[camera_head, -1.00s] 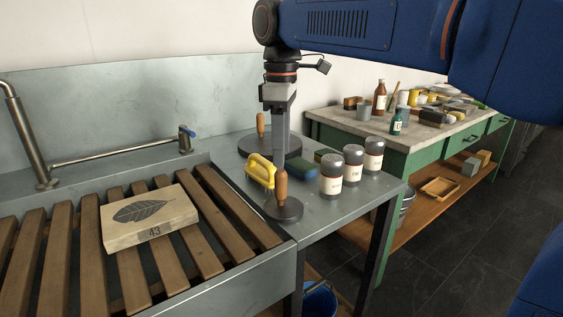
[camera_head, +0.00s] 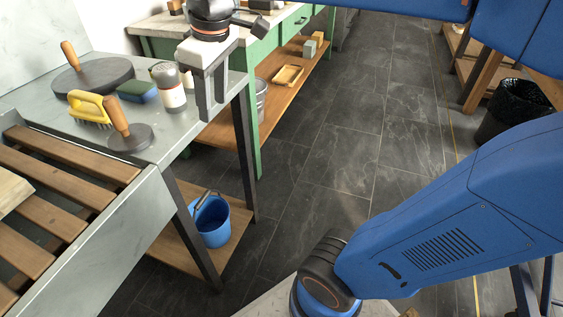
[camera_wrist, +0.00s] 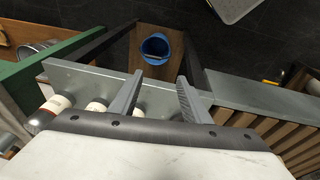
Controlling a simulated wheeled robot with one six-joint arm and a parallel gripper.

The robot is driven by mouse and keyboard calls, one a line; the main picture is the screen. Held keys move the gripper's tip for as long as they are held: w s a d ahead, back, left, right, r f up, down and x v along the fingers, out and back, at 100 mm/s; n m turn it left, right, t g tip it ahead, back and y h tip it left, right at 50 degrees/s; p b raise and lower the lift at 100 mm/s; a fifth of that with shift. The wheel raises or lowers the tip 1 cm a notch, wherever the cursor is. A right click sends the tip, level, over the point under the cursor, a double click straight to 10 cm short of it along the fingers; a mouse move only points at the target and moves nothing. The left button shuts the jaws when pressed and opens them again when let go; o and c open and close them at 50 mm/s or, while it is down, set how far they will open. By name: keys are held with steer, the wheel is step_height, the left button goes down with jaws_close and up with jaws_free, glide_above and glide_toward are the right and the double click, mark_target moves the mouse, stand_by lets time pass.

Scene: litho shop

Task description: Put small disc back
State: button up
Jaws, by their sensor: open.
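The small disc (camera_head: 130,139) is dark grey with an upright, slightly leaning wooden handle. It rests flat on the metal counter near its front corner in the head view. A larger dark disc (camera_head: 93,76) with a similar handle lies farther back on the same counter. My gripper (camera_head: 207,112) is open and empty, pointing down, to the right of the small disc and apart from it, by the counter's right edge. In the wrist view my gripper's two fingers (camera_wrist: 160,82) are spread with nothing between them. The small disc is not seen in the wrist view.
A yellow brush (camera_head: 89,107), a blue-green sponge (camera_head: 137,91) and labelled shakers (camera_head: 172,92) stand near the small disc. A slatted wooden rack (camera_head: 62,160) adjoins it at left. A blue bucket (camera_head: 212,222) sits on the lower shelf.

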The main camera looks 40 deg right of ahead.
steer(key=s+d+f+m+t, duration=0.2)
steer(key=s+d+f+m, duration=0.5)
steer(key=s+f, duration=0.5)
step_height(320, 180, down, 2)
steer(key=shift+d+f+h, duration=0.25)
steer(key=shift+d+h, duration=0.05)
steer(key=shift+d, duration=0.8)
